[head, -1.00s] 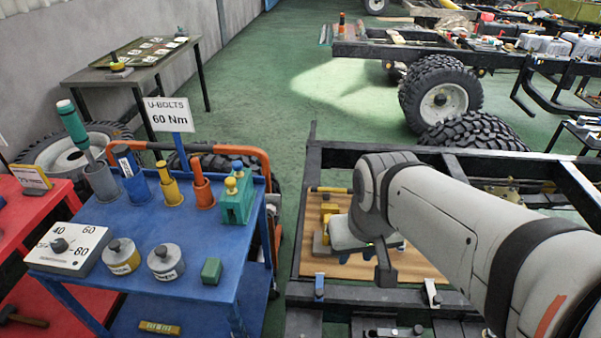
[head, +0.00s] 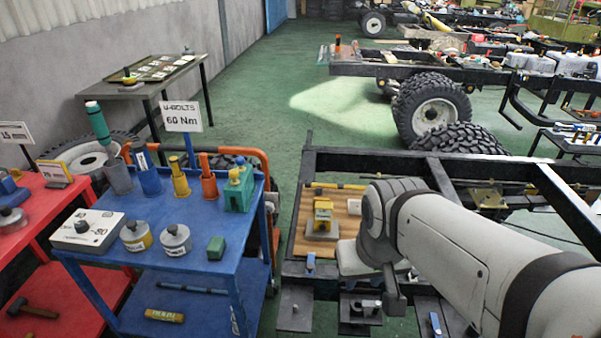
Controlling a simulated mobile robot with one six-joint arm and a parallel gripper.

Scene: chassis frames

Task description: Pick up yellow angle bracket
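A yellow part (head: 323,212), which looks like the yellow angle bracket, sits upright on a grey block (head: 321,233) on the wooden board (head: 300,245) within the black chassis frame. My arm comes in from the right, and its light grey end (head: 355,260) is just right of and nearer than the yellow part, apart from it in the picture. My arm hides the right part of the board. The fingertips of my gripper cannot be made out, so its opening and any contact are hidden.
A blue cart (head: 150,225) with sockets, weights and a green block (head: 216,248) stands left. A yellow bar (head: 335,186) lies along the board's far edge. Black chassis rails (head: 390,158) surround the board. Dark plates (head: 294,310) lie in front. Green floor is free beyond.

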